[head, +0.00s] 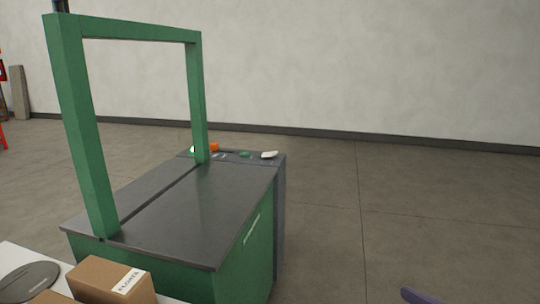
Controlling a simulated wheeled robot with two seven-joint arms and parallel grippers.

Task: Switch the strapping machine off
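The strapping machine (200,215) stands left of centre in the head view. It has a green body, a dark grey flat top with a slot across it, and a tall green arch (80,130) over the top. A control strip (232,157) runs along its far end.
Cardboard boxes (110,280), one labelled, and a grey round plate (28,282) rest on a white surface at the lower left. A purple-blue piece (418,297) shows at the bottom edge; I cannot tell what it is. Open floor (420,220) lies right of the machine.

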